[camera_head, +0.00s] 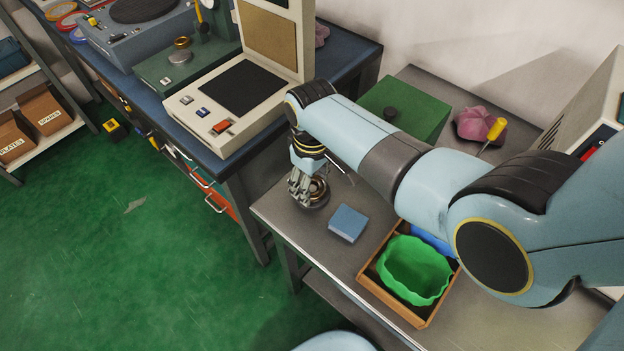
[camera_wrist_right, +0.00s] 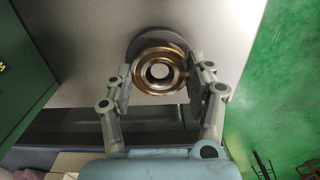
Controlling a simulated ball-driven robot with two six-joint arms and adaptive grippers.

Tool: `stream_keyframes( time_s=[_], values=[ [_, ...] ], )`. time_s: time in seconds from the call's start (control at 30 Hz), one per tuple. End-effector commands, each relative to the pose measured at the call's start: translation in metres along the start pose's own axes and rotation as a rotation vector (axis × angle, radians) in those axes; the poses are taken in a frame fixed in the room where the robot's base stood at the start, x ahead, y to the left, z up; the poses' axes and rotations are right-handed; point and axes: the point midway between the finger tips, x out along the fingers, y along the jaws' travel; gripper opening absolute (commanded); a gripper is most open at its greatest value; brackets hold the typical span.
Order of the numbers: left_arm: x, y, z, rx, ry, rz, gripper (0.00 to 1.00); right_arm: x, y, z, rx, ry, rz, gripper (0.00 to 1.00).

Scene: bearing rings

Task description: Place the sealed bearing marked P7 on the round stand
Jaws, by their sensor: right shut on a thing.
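My right gripper (camera_head: 306,184) is over the left end of the grey metal bench, its fingers pointing down. In the right wrist view the right gripper (camera_wrist_right: 160,85) has its two fingers on either side of a bronze and steel bearing ring (camera_wrist_right: 140,74) and is shut on it. Part of the bearing (camera_head: 319,188) shows beside the fingers in the head view. No P7 mark can be read. A round grey stand (camera_wrist_right: 150,43) shows behind the bearing, partly covered by it. I cannot tell whether the two touch. My left gripper is not in view.
A blue block (camera_head: 348,223) lies close to the right gripper. A wooden tray (camera_head: 419,322) with a green wavy bowl (camera_head: 415,270) stands further right. A green box (camera_head: 405,108) and a pink cloth (camera_head: 480,124) are behind my arm. A blue-topped workbench (camera_head: 345,48) adjoins at the left.

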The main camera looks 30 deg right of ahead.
Motion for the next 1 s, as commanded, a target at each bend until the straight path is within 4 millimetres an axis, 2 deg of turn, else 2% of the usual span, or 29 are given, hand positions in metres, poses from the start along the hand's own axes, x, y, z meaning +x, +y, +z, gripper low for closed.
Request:
stream_keyframes(
  time_s=[0.53,0.57,0.7,0.77,1.0],
  values=[
    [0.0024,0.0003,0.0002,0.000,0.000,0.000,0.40,0.0047,0.0004,-0.0007,0.000,0.002,0.001,0.24],
    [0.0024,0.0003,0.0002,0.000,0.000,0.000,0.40,0.0047,0.0003,-0.0007,0.000,0.002,0.001,0.57],
    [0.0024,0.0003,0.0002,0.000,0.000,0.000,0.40,0.0047,0.0003,-0.0006,0.000,0.001,0.001,0.76],
    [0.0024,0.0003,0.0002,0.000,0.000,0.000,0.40,0.0048,0.0003,-0.0005,0.000,0.001,0.000,0.82],
    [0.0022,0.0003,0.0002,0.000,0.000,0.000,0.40,0.0051,0.0000,0.0001,0.000,0.000,0.000,0.82]
  ],
)
